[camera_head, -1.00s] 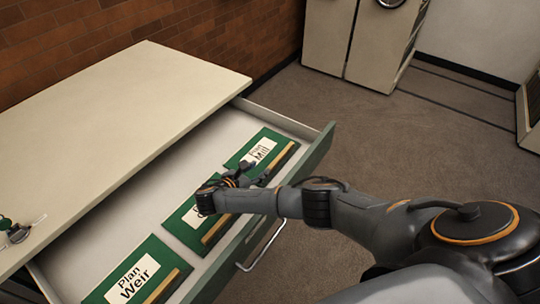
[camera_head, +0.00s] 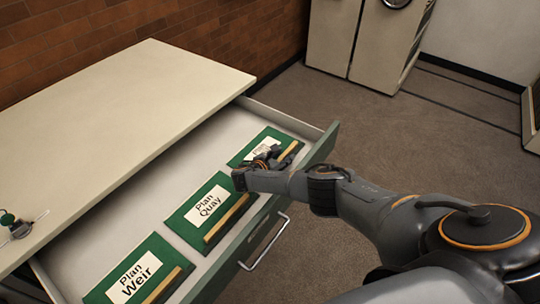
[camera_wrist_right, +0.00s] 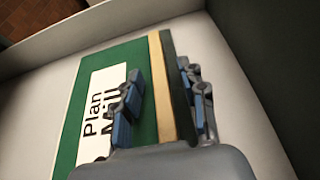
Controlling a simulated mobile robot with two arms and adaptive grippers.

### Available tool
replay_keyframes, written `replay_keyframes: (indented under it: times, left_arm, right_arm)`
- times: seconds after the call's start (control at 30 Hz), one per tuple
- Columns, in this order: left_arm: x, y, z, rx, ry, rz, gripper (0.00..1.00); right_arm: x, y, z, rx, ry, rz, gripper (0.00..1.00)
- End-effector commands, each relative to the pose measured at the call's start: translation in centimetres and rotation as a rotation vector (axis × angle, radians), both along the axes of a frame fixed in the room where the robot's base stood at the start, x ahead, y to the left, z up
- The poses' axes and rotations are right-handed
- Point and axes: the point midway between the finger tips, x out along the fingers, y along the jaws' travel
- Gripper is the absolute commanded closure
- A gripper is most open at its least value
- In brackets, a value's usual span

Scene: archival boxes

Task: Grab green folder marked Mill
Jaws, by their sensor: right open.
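The green folder marked Plan Mill (camera_head: 245,153) lies flat at the far end of the open drawer (camera_head: 225,139). My right gripper (camera_head: 275,155) is over it and hides part of its label. In the right wrist view the folder (camera_wrist_right: 67,130) shows its white label and a tan strip along one edge. There my right gripper (camera_wrist_right: 163,77) is open, with one finger over the green cover and the other past the strip. The strip lies between the fingers. I cannot tell whether they touch it. My left gripper is not in view.
The green Plan Quay folder (camera_head: 187,226) and Plan Weir folder (camera_head: 108,272) lie nearer in the same drawer. The drawer front has a metal handle (camera_head: 265,245). A pale cabinet top (camera_head: 120,110) overhangs the drawer at left, with a small green-knobbed object (camera_head: 8,219) on it.

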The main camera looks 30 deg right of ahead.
Motion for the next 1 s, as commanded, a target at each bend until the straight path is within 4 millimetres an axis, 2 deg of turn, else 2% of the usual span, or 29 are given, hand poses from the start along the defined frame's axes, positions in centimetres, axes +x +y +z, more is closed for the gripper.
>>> replay_keyframes:
  times: [0.13, 0.33, 0.77, 0.87, 1.0]
  left_arm:
    - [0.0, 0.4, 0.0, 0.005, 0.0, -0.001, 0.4]
    - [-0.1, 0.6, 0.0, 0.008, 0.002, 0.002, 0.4]
    - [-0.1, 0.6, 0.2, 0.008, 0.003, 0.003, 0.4]
    - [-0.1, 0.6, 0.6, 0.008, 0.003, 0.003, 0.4]
    - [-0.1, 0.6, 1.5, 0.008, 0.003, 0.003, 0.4]
  right_arm:
    - [0.0, 0.1, 0.0, 0.0, 0.0, 0.001, 0.58]
    - [0.0, 0.1, 0.0, 0.0, 0.0, 0.001, 0.99]
    - [0.1, 0.1, 0.4, 0.001, -0.002, 0.001, 1.0]
    - [0.1, 0.0, 1.3, 0.001, -0.001, 0.001, 1.0]
    - [0.1, 0.0, 3.5, 0.0, -0.004, 0.001, 1.0]
